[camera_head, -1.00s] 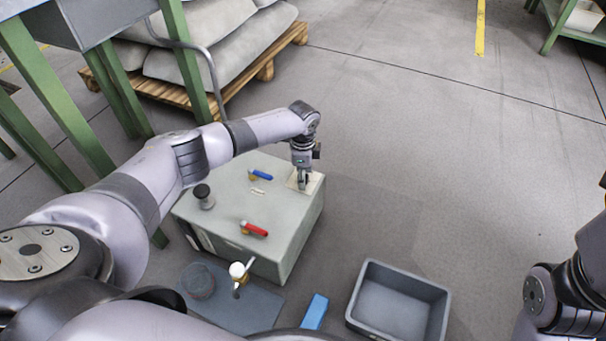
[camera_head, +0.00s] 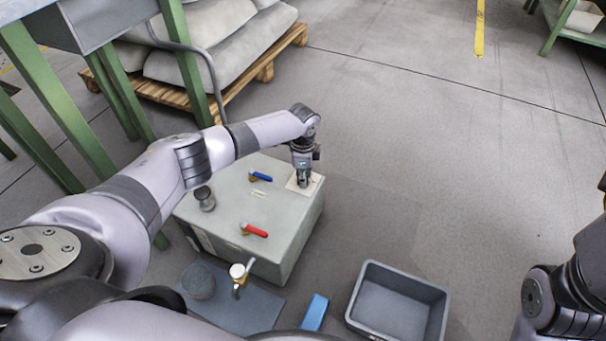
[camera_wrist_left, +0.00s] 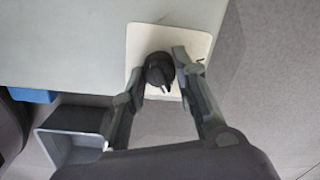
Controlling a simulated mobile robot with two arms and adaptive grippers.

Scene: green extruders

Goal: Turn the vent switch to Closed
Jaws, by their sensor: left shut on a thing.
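The vent switch is a black round knob (camera_wrist_left: 159,72) with a pointed end, on a pale square plate (camera_wrist_left: 143,38). The plate (camera_head: 316,182) lies on the right part of the grey-green box's top. My left gripper (camera_head: 304,184) points down at the plate. In the left wrist view, its two fingers stand on either side of the knob and are shut on it. In the head view the gripper hides the knob. I cannot read any label marks on the plate. Only part of my right arm shows at the right edge; its gripper is out of view.
The box top (camera_head: 278,215) also bears a blue-handled valve (camera_head: 261,176), a red-handled valve (camera_head: 254,230) and a dark knob (camera_head: 204,198). A white-topped tap (camera_head: 238,271) is at its front. A grey bin (camera_head: 398,302) and a blue block (camera_head: 314,311) lie in front.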

